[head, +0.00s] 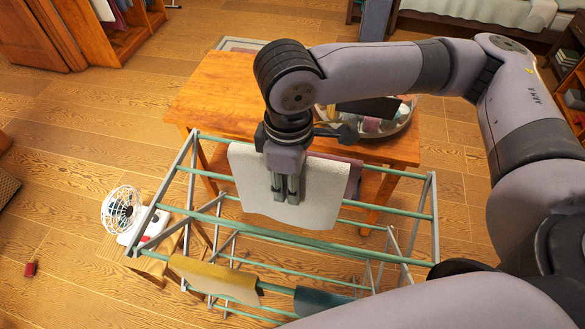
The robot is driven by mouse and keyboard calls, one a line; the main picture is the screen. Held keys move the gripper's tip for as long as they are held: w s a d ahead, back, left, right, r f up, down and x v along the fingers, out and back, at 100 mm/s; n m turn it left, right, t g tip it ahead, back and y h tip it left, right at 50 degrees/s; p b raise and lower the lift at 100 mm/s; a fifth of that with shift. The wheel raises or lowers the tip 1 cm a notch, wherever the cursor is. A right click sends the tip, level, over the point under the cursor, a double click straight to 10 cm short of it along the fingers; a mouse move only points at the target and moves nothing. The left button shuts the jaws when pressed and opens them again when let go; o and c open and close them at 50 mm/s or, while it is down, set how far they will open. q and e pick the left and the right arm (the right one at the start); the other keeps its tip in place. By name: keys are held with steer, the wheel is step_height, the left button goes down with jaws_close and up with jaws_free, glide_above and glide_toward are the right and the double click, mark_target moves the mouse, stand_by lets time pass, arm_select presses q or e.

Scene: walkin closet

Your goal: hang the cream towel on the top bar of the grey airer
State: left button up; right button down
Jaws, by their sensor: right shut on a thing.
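The cream towel (320,205) is in my right gripper (287,198), whose fingers are shut on it from above. The towel spreads as a pale sheet over the far part of the grey airer (433,235), hiding parts of its far bars. Whether it rests on a bar or hangs just above cannot be told. The airer's upper green bars (390,206) run left to right between grey side frames. A mauve cloth (353,181) shows behind the towel's right edge. My left gripper is not in view.
A mustard cloth (215,278) and a dark teal cloth (318,301) hang on a nearer, lower bar. A wooden table (215,95) with a glass bowl (401,122) stands behind the airer. A white fan (122,210) is at left. Floor at far left is mostly clear.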

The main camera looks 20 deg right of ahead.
steer(key=shift+s+a+f+b, duration=0.35)
steer(key=shift+f+b, duration=0.8)
steer(key=shift+f, duration=0.8)
steer(key=shift+s+a+f+b, duration=0.15)
steer(key=shift+s+f+b, duration=0.25)
steer(key=shift+f+b, duration=1.15)
steer(key=shift+s+a+f+b, duration=0.35)
steer(key=shift+f+b, duration=0.35)
steer(key=shift+f, duration=1.65)
arm_select(q)
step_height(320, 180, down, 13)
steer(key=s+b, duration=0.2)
steer(key=b, duration=0.3)
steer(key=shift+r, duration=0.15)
arm_select(e)
step_height(320, 180, down, 12)
steer(key=shift+r, duration=0.15)
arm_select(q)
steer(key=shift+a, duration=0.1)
arm_select(e)
steer(key=shift+d, duration=0.1)
